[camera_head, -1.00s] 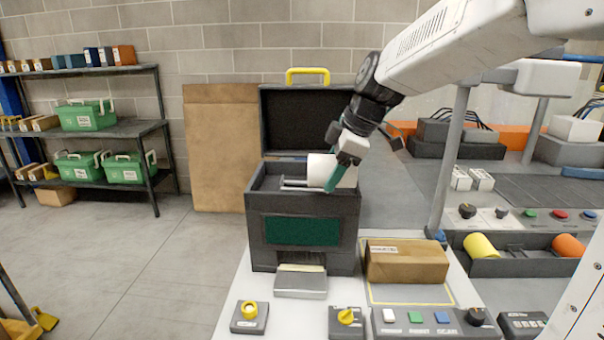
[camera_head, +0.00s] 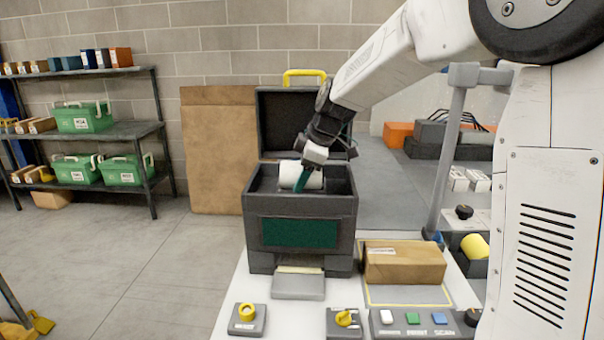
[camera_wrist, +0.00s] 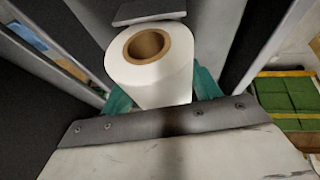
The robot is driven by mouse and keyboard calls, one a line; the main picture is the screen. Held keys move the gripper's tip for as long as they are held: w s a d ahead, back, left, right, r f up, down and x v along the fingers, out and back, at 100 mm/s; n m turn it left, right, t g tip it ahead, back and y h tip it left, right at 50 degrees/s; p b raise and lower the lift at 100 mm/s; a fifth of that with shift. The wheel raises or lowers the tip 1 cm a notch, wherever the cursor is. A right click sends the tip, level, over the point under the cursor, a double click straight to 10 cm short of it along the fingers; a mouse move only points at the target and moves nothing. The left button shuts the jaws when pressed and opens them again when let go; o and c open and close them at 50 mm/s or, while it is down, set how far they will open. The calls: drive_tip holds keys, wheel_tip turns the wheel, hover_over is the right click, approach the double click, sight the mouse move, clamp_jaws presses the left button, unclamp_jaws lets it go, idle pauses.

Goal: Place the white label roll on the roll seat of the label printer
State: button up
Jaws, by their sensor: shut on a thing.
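The white label roll (camera_head: 301,175) lies on its side inside the open label printer (camera_head: 301,212), with its brown core facing up in the wrist view (camera_wrist: 150,72). My gripper (camera_head: 302,180) reaches into the printer from above right. Its green fingers (camera_wrist: 118,98) are shut on the roll, one on each side. The printer's lid (camera_head: 303,118) stands open behind, with a yellow handle on top. The roll seat is hidden behind the roll and the printer's front wall, so I cannot tell whether the roll touches it.
A cardboard box (camera_head: 404,263) sits right of the printer on the white table. A yellow-knob switch (camera_head: 247,318) and a button panel (camera_head: 425,322) line the front edge. A grey post (camera_head: 446,150) stands to the right. Shelves (camera_head: 110,130) with green cases are far left.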

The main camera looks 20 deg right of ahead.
drive_tip(key=o, duration=1.1)
drive_tip(key=shift+f, duration=0.15)
drive_tip(key=v, duration=1.2)
drive_tip(key=shift+r, duration=0.2)
drive_tip(key=s+f+m+h, duration=0.1)
drive_tip(key=s+f+m, duration=0.3)
drive_tip(key=s, duration=0.7)
drive_tip(key=s+f+m+g+h, duration=0.1)
drive_tip(key=s+f+m, duration=0.3)
drive_tip(key=s, duration=0.8)
drive_tip(key=s+f+m+g+h, duration=0.1)
drive_tip(key=s+f+m, duration=0.2)
drive_tip(key=s, duration=0.9)
drive_tip(key=shift+s+a+f+m, duration=0.1)
drive_tip(key=shift+f+m, duration=0.1)
drive_tip(key=shift+m, duration=0.55)
drive_tip(key=shift+a+f+m, duration=0.1)
drive_tip(key=shift+f+m, duration=0.1)
drive_tip(key=shift+m, duration=0.55)
